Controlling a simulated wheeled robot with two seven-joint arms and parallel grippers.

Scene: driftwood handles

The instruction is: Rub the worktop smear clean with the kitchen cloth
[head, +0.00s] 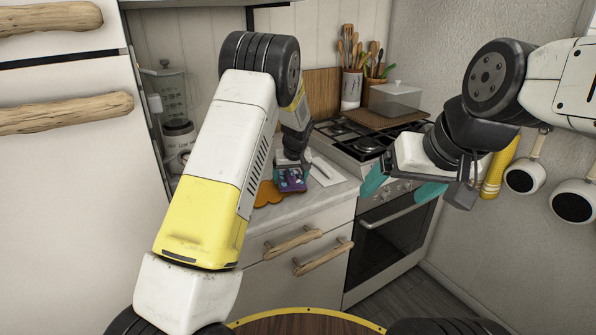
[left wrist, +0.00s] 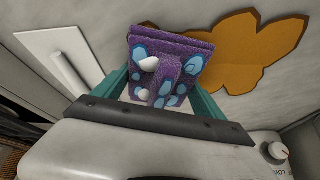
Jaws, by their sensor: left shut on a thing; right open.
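An orange-brown smear (head: 266,194) lies on the grey worktop (head: 262,222), left of my left gripper in the head view. It also shows in the left wrist view (left wrist: 249,50) as a flat lobed patch. My left gripper (head: 288,180) is shut on the kitchen cloth (head: 291,179), a folded purple cloth with light blue and white spots. In the left wrist view the cloth (left wrist: 170,65) sits between the teal fingers and overlaps the smear's edge in the picture. I cannot tell whether it touches the worktop. My right gripper (head: 402,186) is open and empty, in front of the stove.
A white board with a handle (head: 325,172) lies on the worktop right of the cloth. The stove (head: 365,145) adjoins on the right, with a utensil jar (head: 351,88) and clear box (head: 395,97) behind. A blender (head: 175,105) stands back left. Pans (head: 525,176) hang on the right wall.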

